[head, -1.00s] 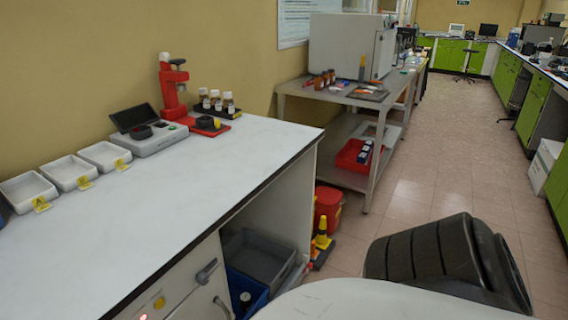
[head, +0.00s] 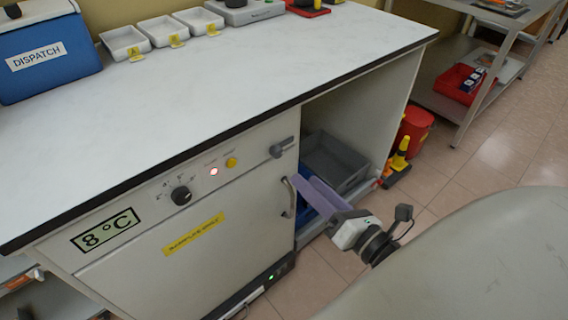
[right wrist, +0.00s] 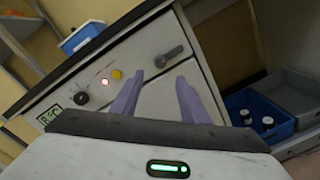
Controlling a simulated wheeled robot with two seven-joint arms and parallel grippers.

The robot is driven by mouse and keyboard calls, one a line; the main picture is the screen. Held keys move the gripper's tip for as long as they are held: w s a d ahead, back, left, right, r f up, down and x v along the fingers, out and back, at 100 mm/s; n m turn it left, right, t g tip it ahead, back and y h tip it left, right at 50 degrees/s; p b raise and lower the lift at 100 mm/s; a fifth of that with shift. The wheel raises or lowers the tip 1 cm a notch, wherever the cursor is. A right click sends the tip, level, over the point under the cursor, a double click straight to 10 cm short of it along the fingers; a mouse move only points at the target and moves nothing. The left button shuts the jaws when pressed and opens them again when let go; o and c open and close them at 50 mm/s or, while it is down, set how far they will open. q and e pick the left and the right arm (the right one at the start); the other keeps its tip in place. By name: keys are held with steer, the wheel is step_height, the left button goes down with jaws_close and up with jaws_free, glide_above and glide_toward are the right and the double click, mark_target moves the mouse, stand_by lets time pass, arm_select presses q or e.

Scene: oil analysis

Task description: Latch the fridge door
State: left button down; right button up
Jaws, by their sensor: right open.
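The white fridge (head: 135,270) is built in under the bench, and its door looks flush with the front. A grey latch lever (head: 283,147) sits at the upper right of its front, tilted up to the right. Below it is a curved door handle (head: 288,197). My right gripper (head: 298,181) is open and empty, its pale purple fingers just right of the handle and below the latch. In the right wrist view the latch (right wrist: 170,57) shows beyond and between the fingertips (right wrist: 160,79), apart from them. My left gripper is out of view.
A control panel with a knob (head: 181,195), red light and yellow button is left of the latch. The bench top (head: 200,90) overhangs the fridge. Right of the fridge, an open bay holds a grey crate (head: 335,160) and a blue crate (right wrist: 258,107) with bottles.

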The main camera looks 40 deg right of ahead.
mark_target(279, 155)
steer(key=w+p, duration=0.2)
steer(key=w, duration=0.6)
steer(key=shift+w+a+r, duration=0.1)
steer(key=shift+w+r, duration=0.05)
steer(key=shift+w, duration=0.75)
